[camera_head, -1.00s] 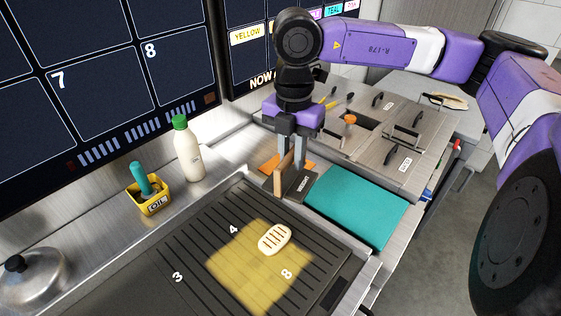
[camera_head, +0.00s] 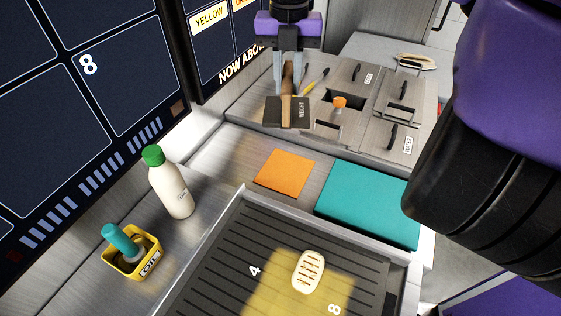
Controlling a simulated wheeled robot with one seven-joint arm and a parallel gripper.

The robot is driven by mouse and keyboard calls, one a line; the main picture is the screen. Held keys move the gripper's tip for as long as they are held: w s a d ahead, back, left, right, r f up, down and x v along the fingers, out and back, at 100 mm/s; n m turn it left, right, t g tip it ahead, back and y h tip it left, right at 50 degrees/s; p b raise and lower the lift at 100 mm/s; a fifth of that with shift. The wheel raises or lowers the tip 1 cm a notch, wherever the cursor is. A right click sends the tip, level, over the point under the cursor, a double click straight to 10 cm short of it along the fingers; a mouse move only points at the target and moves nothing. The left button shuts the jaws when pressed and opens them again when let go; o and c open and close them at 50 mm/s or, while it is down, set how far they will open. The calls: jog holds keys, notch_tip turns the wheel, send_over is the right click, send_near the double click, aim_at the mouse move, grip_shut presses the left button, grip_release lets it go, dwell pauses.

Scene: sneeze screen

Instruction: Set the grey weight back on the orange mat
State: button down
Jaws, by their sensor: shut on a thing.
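The grey weight (camera_head: 303,111) is a dark flat plate marked WEIGHT with an upright brown wooden handle (camera_head: 287,84). My gripper (camera_head: 289,84) is shut on the handle, with one grey finger on each side. The weight appears raised, in front of the steel bin lids in the picture. The orange mat (camera_head: 285,173) lies bare and flat on the steel counter, lower in the picture than the weight and left of the teal mat. The weight is apart from the orange mat.
A teal mat (camera_head: 368,205) lies right of the orange mat. The ridged griddle (camera_head: 222,262) in front holds a grilled patty (camera_head: 308,271). A green-capped bottle (camera_head: 170,184) and a yellow oil tub (camera_head: 132,256) stand at left. Lidded bins (camera_head: 371,97) are behind.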

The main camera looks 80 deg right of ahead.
notch_tip(320, 180, down, 20)
jog(key=p, duration=0.3)
jog(key=shift+r, duration=0.2)
jog(key=shift+f, duration=0.2)
jog(key=c, duration=1.3)
grip_release()
jog(key=shift+r, duration=0.1)
notch_tip(320, 180, up, 12)
jog(key=shift+r+b, duration=0.1)
jog(key=shift+b, duration=0.8)
